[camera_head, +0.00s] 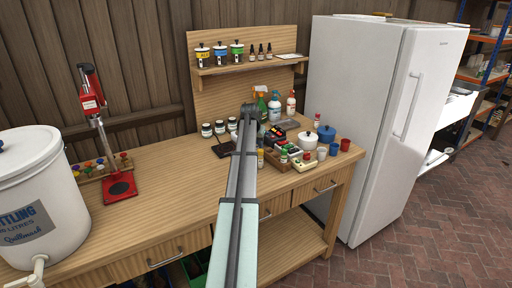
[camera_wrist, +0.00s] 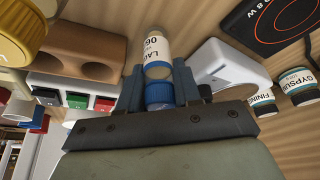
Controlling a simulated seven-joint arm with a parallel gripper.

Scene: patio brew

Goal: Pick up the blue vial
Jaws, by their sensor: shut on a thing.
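The blue vial (camera_wrist: 157,46), with a white label and a blue cap, shows in the wrist view. My gripper (camera_wrist: 160,90) is shut on it at the cap end, one finger on each side. The vial's body points away from the gripper, beside a wooden block with round holes (camera_wrist: 84,50). I cannot tell whether its far end touches the wood. In the head view my arm reaches over the bench, and the gripper and vial are hidden or too small to make out.
A white device (camera_wrist: 228,66) and labelled jars (camera_wrist: 298,84) stand close right of the gripper, with a black hot plate (camera_wrist: 272,28) beyond. A yellow-capped container (camera_wrist: 18,28) is at left. The bench's left-centre (camera_head: 165,205) is clear. A fridge (camera_head: 375,120) stands at right.

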